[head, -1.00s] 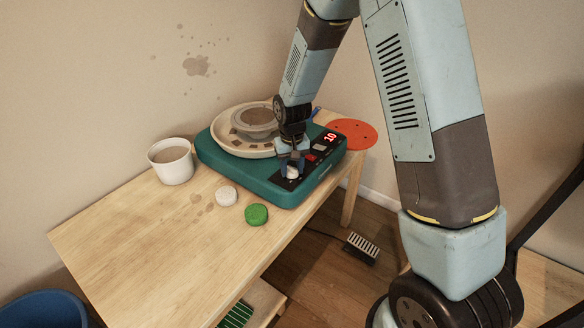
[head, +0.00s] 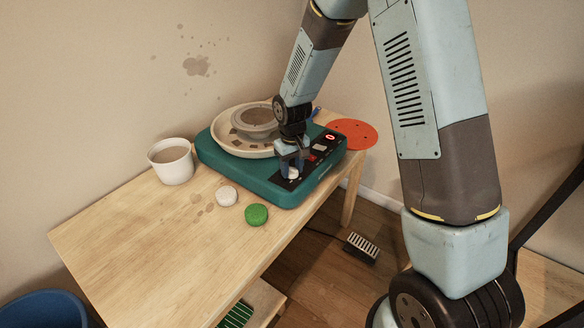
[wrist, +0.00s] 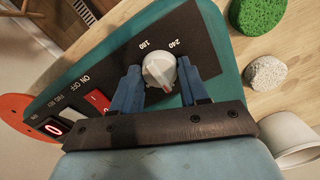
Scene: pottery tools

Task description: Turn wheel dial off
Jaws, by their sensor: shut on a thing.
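The teal pottery wheel (head: 262,186) sits on the wooden table, with a black control panel on its front right corner. The white dial (wrist: 159,68) is on that panel in the wrist view, with 180 and 240 printed beside it. Its red mark points towards my wrist. My gripper (wrist: 158,74) is shut on the dial, one blue finger on each side. In the head view my gripper (head: 291,162) reaches down to the panel and partly hides the dial (head: 293,174). The red display (wrist: 54,128) reads 0.
A grey wheel head (head: 256,118) stands in the cream splash pan. An orange disc (head: 352,134) is at the back right. The table's front left is clear.

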